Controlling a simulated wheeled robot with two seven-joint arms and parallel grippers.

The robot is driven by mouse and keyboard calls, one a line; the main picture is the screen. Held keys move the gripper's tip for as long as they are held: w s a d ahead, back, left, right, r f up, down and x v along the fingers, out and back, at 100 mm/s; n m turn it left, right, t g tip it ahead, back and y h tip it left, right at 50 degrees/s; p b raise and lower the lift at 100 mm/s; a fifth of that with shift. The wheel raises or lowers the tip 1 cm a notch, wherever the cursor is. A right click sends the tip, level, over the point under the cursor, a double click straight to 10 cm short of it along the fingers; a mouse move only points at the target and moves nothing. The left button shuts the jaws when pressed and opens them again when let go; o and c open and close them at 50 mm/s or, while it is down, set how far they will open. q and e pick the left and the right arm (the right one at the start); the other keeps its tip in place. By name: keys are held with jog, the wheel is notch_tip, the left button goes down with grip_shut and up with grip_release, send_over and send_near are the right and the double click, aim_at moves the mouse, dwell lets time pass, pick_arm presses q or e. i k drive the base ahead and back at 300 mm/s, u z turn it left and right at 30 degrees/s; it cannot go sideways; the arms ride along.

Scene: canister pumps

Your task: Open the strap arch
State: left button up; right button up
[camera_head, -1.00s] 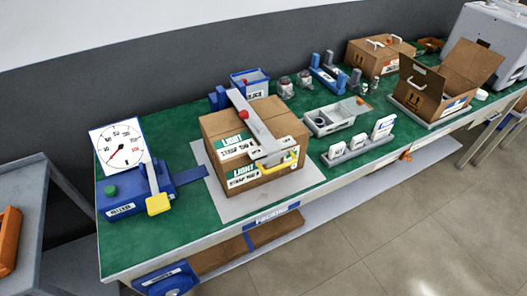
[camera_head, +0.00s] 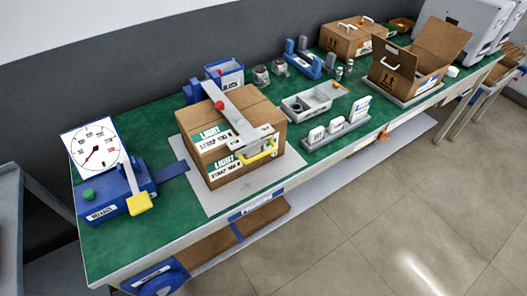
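The strap arch is a grey metal bar (camera_head: 236,118) that lies over the top of a closed cardboard box (camera_head: 208,138). Its rear end meets a blue hinge block (camera_head: 193,91) behind the box. A red knob (camera_head: 219,104) sits on the bar, and a yellow handle (camera_head: 262,153) is at its front end against the box's front face. The arch is down across the box. The box carries labels reading "LIGHT" and "STRAP" on its front. Neither of my grippers shows in the view.
A blue device with a dial (camera_head: 94,147), green button and yellow-ended lever (camera_head: 139,203) stands left of the box. Right are a grey parts tray (camera_head: 314,101), a card holder (camera_head: 336,134) and an open carton (camera_head: 405,80). Green bench (camera_head: 125,243) is bare at front left.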

aim_at(249, 137)
jog(key=z, duration=1.15)
jog(key=i, duration=0.5)
jog(key=u, duration=0.8)
